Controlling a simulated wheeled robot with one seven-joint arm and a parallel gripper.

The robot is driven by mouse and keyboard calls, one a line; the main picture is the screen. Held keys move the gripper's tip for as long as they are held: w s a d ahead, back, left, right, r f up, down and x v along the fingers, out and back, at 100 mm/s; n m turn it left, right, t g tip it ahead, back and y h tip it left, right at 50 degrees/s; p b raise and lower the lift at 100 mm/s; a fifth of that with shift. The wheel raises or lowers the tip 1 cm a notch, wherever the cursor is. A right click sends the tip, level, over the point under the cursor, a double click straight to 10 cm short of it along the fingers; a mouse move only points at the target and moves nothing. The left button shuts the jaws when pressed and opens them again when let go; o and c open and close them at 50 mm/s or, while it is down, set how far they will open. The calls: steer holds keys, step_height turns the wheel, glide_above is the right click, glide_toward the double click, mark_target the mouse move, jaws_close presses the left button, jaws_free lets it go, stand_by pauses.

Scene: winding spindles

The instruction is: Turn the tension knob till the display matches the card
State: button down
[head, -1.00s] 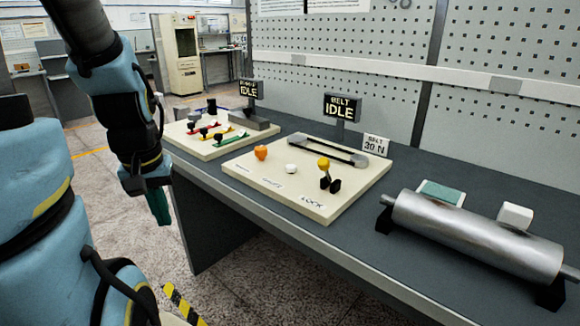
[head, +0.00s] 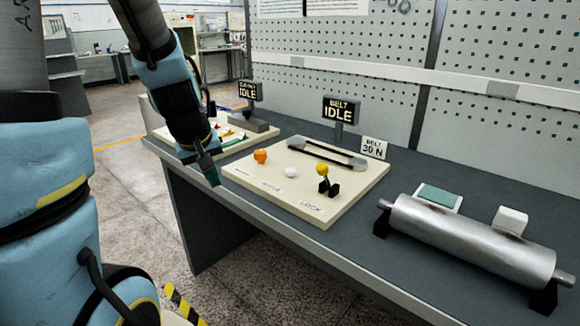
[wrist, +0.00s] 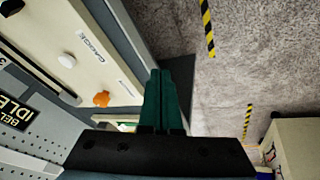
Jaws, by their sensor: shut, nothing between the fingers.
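The orange tension knob (head: 260,157) stands at the left of the cream belt panel (head: 330,211); it also shows in the wrist view (wrist: 101,99). The belt display (head: 338,109) reads "BELT IDLE". The card (head: 373,148) beside it reads "BELT 30 N". My gripper (head: 211,178) is shut and empty, just left of the belt panel and apart from the knob. In the wrist view its green fingers (wrist: 165,75) lie together, to the right of the knob.
A white button (head: 291,172) and a yellow-topped lever (head: 322,169) by the word LOCK stand right of the knob. A second panel (head: 240,142) with its own IDLE display (head: 247,91) is behind my gripper. A metal roller (head: 470,240) lies at the right.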

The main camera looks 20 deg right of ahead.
steer(key=w+d+r+n+t+h+p, duration=0.1)
steer(key=w+d+r, duration=0.1)
steer(key=d, duration=0.3)
steer(key=w+d+r+n+t+p, duration=0.1)
steer(key=w+d+r, duration=0.15)
steer(key=d, duration=0.35)
step_height(320, 180, up, 2)
steer(key=n+t+p, duration=0.2)
steer(key=n+t, duration=0.1)
glide_above(291, 172)
steer(key=shift+s+r+b, duration=0.1)
steer(key=shift+r+b, duration=0.1)
steer(key=shift+b, duration=0.1)
step_height(291, 172, down, 9)
steer(key=b, duration=0.8)
steer(key=shift+r+b, duration=0.1)
steer(key=shift+b, duration=0.3)
steer(key=shift+f, duration=0.4)
